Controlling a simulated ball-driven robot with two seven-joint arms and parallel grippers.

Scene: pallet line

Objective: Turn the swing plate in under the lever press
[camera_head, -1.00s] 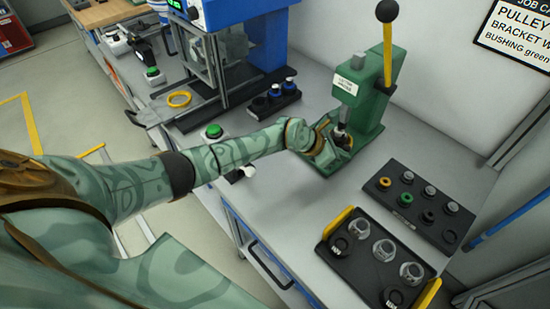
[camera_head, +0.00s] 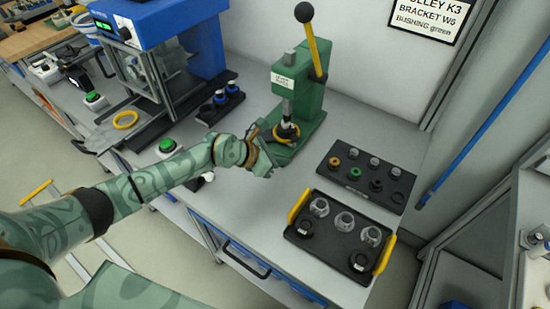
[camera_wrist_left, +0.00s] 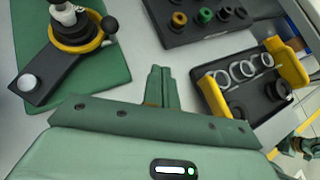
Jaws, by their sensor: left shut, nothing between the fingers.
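The green lever press (camera_head: 300,88) stands on the bench, its yellow-shafted lever (camera_head: 316,45) with a black ball pointing up. In the head view the ring (camera_head: 292,137) shows below the ram. My left gripper (camera_head: 268,170) is shut and empty at the front of the base, beside the plate, apart from the knob.
A dark tray with yellow handles (camera_head: 338,240) holds metal parts at the front right. A black holder (camera_head: 360,178) with small bushings lies behind it. A blue machine (camera_head: 165,30) and a green button (camera_head: 167,145) stand left. Bare bench lies between press and tray.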

